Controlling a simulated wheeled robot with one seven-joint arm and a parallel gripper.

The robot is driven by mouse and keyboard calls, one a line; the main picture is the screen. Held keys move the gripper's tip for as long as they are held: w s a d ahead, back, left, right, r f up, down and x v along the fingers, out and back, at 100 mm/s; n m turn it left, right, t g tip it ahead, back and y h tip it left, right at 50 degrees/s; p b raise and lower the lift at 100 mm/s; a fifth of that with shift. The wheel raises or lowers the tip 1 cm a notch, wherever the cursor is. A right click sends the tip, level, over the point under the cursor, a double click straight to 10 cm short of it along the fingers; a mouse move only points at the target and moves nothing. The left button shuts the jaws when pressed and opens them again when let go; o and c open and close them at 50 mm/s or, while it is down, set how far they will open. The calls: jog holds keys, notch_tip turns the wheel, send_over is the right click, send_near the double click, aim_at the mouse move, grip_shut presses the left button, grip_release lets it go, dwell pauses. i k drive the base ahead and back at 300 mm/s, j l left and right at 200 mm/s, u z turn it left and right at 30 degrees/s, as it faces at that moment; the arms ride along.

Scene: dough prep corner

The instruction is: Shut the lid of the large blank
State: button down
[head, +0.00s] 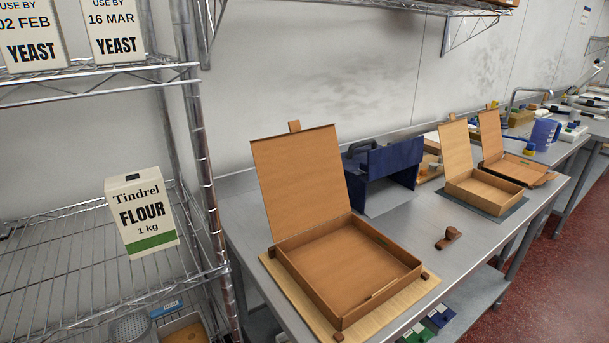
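The largest cardboard box blank (350,265) sits open on a pale wooden board (398,316) near the front of the steel table. Its lid (300,182) stands up from the back edge, leaning slightly back, with a small tab on top. The tray of the box looks empty. Small brown blocks lie at the board's corners. A smaller open box (483,192) and another open box (522,170) stand farther right, both with raised lids. My gripper is not in view.
A dark blue stand (393,166) is just behind and right of the large box. A small brown object (448,238) lies on the steel table (405,228). A wire rack with a flour packet (142,212) stands at the left. Red floor lies at the right.

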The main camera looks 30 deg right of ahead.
aim_at(301, 173)
jog(key=i+l+u, duration=0.15)
jog(key=l, duration=0.55)
jog(key=l+u, duration=0.15)
jog(key=l, duration=0.55)
jog(key=i, duration=0.05)
